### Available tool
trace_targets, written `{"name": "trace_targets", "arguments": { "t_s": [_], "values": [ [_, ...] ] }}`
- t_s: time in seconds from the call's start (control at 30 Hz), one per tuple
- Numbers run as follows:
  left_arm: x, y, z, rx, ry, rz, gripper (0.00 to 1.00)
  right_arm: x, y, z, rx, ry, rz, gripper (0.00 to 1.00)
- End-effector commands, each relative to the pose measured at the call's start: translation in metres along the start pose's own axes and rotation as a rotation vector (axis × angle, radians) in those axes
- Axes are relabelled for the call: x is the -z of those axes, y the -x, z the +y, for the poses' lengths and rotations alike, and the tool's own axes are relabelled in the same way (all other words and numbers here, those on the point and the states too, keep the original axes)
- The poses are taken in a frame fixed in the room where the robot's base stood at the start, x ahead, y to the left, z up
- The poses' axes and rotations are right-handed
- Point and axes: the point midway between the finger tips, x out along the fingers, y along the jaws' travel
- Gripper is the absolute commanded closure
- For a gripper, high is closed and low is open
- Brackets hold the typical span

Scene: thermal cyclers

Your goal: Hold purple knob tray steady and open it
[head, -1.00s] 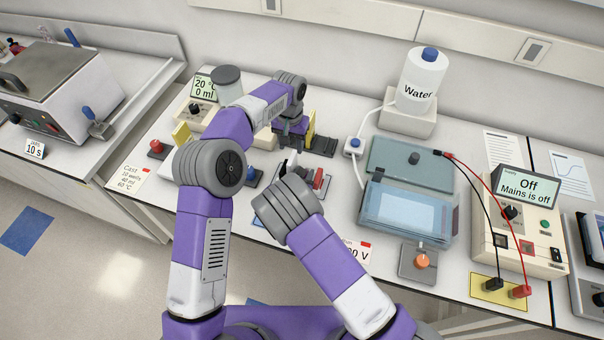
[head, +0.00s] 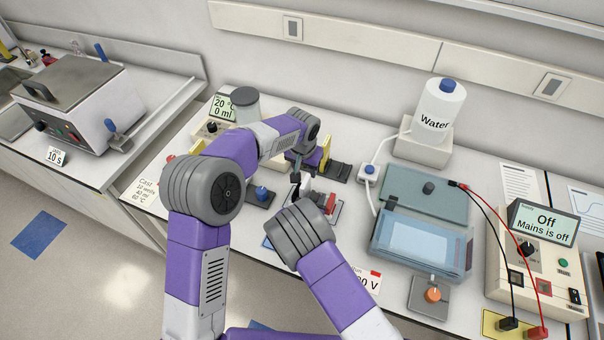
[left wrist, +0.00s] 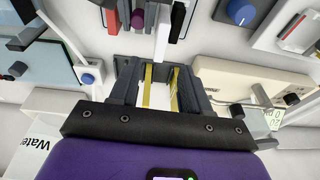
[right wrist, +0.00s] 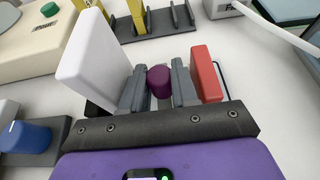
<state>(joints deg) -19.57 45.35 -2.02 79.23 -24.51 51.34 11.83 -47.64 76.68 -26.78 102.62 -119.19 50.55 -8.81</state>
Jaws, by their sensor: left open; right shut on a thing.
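The purple knob (right wrist: 158,80) stands between the fingers of my right gripper (right wrist: 158,92), which is shut on it. The knob also shows at the top of the left wrist view (left wrist: 137,19). A white block (right wrist: 92,65) and a red block (right wrist: 206,74) stand on either side of those fingers. In the head view the knob is hidden, and the tray under it is mostly covered by my arm. My left gripper (left wrist: 152,75) is open, pointing down beyond the knob. Two yellow upright strips (left wrist: 148,88) show between its fingers; I cannot tell whether they touch.
A blue knob (head: 262,193) is left of the tray. A grey-blue gel box (head: 420,248), an orange knob (head: 433,294) and a power supply (head: 537,260) stand to the right. A water bottle (head: 438,110) is behind. A dark slotted base (head: 340,172) lies by my left gripper.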

Motion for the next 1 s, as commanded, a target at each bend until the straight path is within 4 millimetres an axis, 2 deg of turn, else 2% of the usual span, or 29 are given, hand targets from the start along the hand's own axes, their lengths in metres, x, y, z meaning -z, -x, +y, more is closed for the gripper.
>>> {"name": "trace_targets", "arguments": {
  "t_s": [0.2, 0.47, 0.67, 1.0],
  "values": [
    [-0.016, 0.012, -0.002, -0.012, 0.012, 0.121, 0.53, 0.000, 0.000, 0.000, 0.000, 0.000, -0.001, 1.00],
    [-0.025, 0.012, -0.002, -0.025, 0.022, 0.174, 0.53, -0.001, 0.000, 0.000, 0.000, 0.000, -0.001, 1.00],
    [-0.021, -0.013, -0.002, -0.024, 0.024, 0.173, 0.53, -0.001, 0.000, 0.000, 0.000, 0.000, -0.002, 1.00],
    [-0.009, -0.075, -0.001, -0.024, 0.023, 0.173, 0.53, -0.001, 0.000, 0.000, 0.000, -0.001, -0.002, 1.00]
  ]
}}
